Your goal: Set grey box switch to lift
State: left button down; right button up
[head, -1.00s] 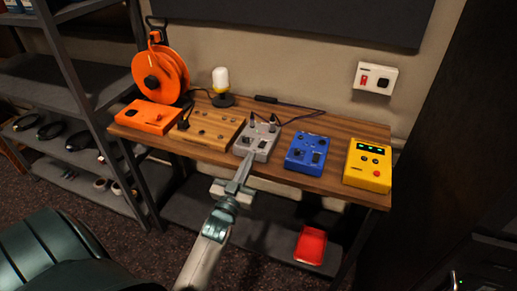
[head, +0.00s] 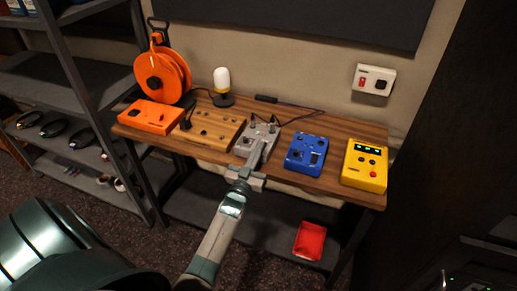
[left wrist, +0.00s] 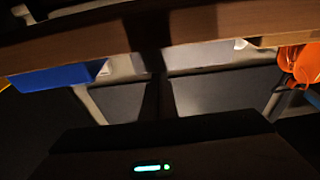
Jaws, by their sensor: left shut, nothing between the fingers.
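The grey box (head: 257,132) sits on the wooden desk between a tan box and a blue box, with cables and small knobs at its back edge. My left gripper (head: 263,143) is shut and empty. Its fingers overlap the front right part of the grey box in the head view. I cannot tell whether they touch it. They hide part of its top, and the switch's position cannot be read. The left wrist view is dark and shows the desk edge, not the switch clearly. My right gripper is not in view.
Beside the grey box stand the tan box (head: 212,130), the blue box (head: 306,154), a yellow box (head: 364,166) and an orange box (head: 151,114). An orange reel (head: 165,72) and a lamp (head: 222,82) stand behind.

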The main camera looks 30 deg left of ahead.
pick_arm(q)
jog(key=shift+f, duration=0.2)
jog(key=shift+f+b, duration=0.35)
jog(key=shift+b, duration=0.1)
jog(key=shift+r, duration=0.1)
